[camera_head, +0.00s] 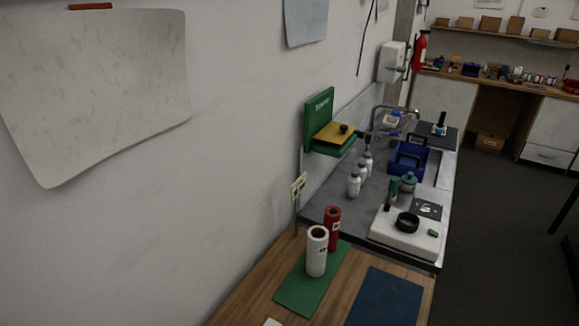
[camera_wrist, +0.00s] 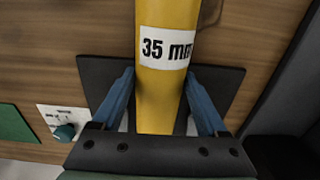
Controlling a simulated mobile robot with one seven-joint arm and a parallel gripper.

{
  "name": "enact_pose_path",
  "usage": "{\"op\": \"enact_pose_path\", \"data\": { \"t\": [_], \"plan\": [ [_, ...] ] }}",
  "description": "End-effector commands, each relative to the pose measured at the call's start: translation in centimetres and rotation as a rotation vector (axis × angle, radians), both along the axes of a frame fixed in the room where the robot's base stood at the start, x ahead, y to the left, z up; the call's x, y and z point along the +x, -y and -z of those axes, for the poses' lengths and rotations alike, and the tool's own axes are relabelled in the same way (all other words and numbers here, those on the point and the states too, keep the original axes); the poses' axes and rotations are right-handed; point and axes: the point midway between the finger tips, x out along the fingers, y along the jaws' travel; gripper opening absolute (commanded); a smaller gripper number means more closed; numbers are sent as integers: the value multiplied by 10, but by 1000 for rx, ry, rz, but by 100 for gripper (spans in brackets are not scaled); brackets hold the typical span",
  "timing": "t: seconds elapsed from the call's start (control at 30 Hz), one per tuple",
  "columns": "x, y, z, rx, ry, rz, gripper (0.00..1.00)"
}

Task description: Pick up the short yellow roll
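A yellow roll (camera_wrist: 166,95) with a white "35 mm" label fills the upper middle of the wrist view. Its top is cut off by the picture edge. My gripper (camera_wrist: 161,73) has blue fingers, one on each side of the roll. The fingertips meet the roll's sides just below the label, with no clear gap. The roll's lower end shows in front of the gripper's dark base, over a dark plate or mat (camera_wrist: 97,75). I cannot tell whether the roll touches that surface. Neither the yellow roll nor my gripper shows in the head view.
In the head view, a white roll (camera_head: 316,255) and a red roll (camera_head: 333,230) stand on or near a green mat (camera_head: 292,295). A blue mat (camera_head: 385,300) lies to the right on the wooden top. Bottles (camera_head: 354,184) and a blue tub (camera_head: 410,160) stand on the sink counter beyond.

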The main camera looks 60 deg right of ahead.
Motion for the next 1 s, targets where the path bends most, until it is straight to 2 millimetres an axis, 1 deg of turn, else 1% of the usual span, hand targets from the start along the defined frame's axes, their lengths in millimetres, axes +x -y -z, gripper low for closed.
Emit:
{"op": "enact_pose_path", "data": {
  "t": [0.03,0.17,0.2,0.27,0.5,0.63,0.77,1.0],
  "plan": [
    [0,0,0,0,0,0,42],
    [0,0,0,0,0,0,19],
    [0,0,0,0,0,0,12],
    [0,0,0,0,1,0,1],
    [1,0,-1,-1,2,0,0],
    [1,1,-10,-3,3,0,0],
    [2,1,-29,-4,5,-2,0],
    [2,1,-74,-4,5,-1,0]
  ]
}}
